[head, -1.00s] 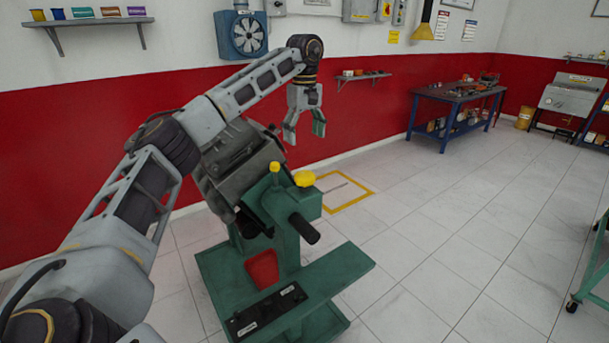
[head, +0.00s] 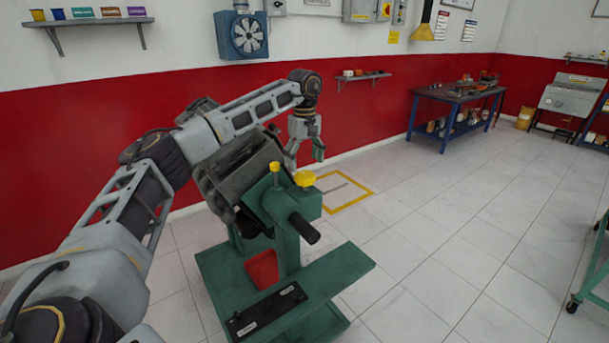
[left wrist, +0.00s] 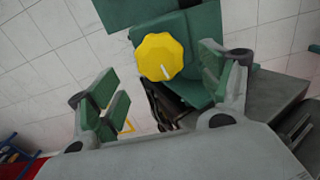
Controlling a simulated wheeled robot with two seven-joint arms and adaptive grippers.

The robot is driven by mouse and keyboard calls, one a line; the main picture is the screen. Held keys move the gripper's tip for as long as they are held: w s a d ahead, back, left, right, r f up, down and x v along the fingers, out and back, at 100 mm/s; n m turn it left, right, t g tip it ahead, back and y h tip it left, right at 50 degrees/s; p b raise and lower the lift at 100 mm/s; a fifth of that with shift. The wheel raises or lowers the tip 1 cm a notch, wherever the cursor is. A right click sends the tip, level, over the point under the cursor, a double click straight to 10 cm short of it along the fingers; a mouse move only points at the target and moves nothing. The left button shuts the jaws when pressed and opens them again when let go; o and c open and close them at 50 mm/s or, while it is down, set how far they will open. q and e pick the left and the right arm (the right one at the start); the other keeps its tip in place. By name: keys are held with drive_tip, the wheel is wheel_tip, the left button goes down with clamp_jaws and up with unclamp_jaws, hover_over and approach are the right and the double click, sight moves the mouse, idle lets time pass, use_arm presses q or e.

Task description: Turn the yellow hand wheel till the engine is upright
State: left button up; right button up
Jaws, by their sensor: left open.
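The yellow hand wheel (head: 305,179) sits on top of the green engine stand (head: 296,240). It also shows in the left wrist view (left wrist: 159,57) as a lobed knob with a white mark at its lower right. The grey engine (head: 238,175) is on the stand and looks tilted; my left arm partly covers it. My left gripper (head: 304,157) points down, just above and behind the wheel in the head view. In the left wrist view its green-padded fingers (left wrist: 165,85) are wide apart, with the wheel between and beyond them. It is open and empty. My right gripper is not in view.
A smaller yellow knob (head: 275,168) stands left of the wheel, and a black handle (head: 304,228) sticks out below it. A red tray (head: 262,270) is low in the stand. A blue workbench (head: 455,105) is at the back.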

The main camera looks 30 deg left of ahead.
sight(304, 173)
use_arm(q)
wheel_tip(304, 173, down, 4)
drive_tip(key=shift+r, duration=0.25)
drive_tip(key=shift+f, duration=0.9)
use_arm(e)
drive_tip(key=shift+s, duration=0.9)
